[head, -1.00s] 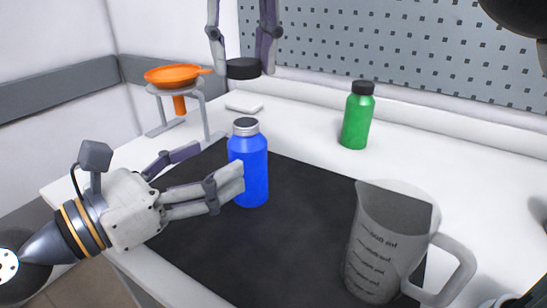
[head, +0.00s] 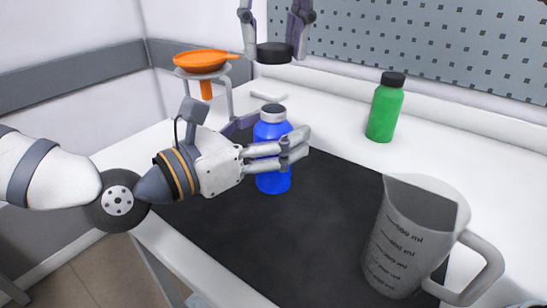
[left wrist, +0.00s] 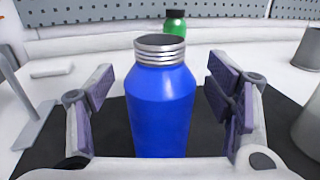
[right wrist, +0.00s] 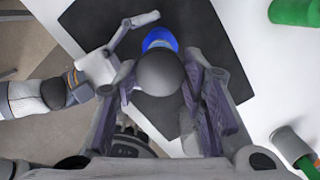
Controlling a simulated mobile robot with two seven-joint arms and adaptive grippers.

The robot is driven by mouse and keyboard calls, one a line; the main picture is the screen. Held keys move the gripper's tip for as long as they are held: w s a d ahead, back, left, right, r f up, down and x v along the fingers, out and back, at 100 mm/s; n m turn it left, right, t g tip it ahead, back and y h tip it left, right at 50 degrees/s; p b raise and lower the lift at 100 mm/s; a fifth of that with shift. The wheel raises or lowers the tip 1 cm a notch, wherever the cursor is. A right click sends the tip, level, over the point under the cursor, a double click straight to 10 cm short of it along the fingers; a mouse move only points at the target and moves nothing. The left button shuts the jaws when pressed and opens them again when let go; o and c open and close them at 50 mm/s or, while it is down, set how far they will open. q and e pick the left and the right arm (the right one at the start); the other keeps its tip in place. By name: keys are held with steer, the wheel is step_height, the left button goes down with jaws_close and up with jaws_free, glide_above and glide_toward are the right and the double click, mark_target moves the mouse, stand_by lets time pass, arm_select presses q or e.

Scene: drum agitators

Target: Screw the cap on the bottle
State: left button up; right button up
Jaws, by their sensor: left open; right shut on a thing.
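The blue bottle (head: 272,182) stands upright and uncapped on the black mat (head: 300,225); its bare silver threaded neck shows in the left wrist view (left wrist: 160,48). My left gripper (head: 296,143) is open, with its fingers on either side of the bottle's body and gaps showing on both sides in the left wrist view. My right gripper (head: 275,45) is shut on the black cap (head: 274,54) and holds it above the bottle's neck, apart from it. In the right wrist view the cap (right wrist: 160,72) hides most of the blue bottle.
A capped green bottle (head: 385,110) stands at the back right. A clear measuring jug (head: 405,240) stands at the front right. An orange funnel (head: 203,62) rests on a grey stand (head: 228,95) at the back left. A small white block (head: 268,96) lies behind the bottle.

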arm_select(q)
jaws_close()
arm_select(e)
steer(key=shift+f, duration=2.5)
steer(key=shift+f, duration=0.9)
steer(key=shift+f, duration=0.55)
